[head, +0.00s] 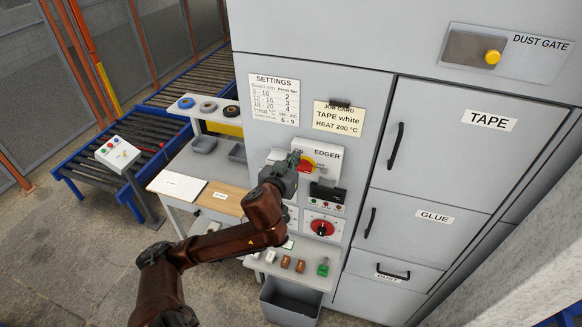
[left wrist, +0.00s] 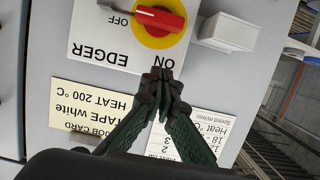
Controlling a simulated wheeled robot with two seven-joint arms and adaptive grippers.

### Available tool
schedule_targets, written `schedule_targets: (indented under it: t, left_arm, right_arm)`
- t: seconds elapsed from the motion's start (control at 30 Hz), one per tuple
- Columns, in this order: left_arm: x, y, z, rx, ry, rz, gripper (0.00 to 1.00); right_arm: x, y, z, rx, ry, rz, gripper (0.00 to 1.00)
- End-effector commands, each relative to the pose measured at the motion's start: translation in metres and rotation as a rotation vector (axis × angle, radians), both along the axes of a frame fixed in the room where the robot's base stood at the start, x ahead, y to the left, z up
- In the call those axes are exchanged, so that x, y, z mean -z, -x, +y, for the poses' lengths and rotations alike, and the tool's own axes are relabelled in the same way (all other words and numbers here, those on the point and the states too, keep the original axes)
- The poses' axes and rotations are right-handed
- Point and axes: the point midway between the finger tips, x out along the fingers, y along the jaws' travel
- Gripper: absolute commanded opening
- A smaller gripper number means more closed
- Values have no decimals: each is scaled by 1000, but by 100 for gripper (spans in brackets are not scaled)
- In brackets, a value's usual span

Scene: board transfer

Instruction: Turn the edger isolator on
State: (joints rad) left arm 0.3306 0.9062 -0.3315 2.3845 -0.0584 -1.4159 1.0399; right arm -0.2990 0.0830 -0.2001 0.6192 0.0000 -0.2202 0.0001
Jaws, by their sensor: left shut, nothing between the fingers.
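The edger isolator is a red handle (left wrist: 162,18) on a yellow disc (left wrist: 155,40), on a white plate marked EDGER, OFF and ON. The left wrist view shows it upside down. The handle lies crosswise, its white-marked end towards OFF. In the head view the isolator (head: 307,164) is partly hidden behind my left gripper (head: 294,158). In the left wrist view my left gripper (left wrist: 162,85) is shut and empty, its fingertips beside the ON label, apart from the handle in the picture. My right gripper is not in view.
A job card (head: 339,119) and settings sheet (head: 275,98) are above. Cupboards with black handles stand right. A shelf with small blocks (head: 285,262) juts out below.

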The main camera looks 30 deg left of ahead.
Motion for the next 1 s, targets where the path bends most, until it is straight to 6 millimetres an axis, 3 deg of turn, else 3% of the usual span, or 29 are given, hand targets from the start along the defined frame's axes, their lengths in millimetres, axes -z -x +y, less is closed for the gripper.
schedule_targets:
  t: [0.07, 0.2, 0.4, 0.83, 1.0]
  left_arm:
    - [2, -15, 5, -3, -2, 3, 0]
    - [27, -13, 4, 0, -1, 5, 0]
    - [42, -13, 4, -1, 0, 2, 0]
    - [44, -13, 2, 1, 3, 0, 0]
    - [44, -24, -6, 16, 26, -5, 0]
  right_arm:
    - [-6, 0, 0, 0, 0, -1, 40]
    - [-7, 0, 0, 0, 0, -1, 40]
    - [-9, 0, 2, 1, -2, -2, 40]
    - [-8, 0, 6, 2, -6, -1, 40]
    - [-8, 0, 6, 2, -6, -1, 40]
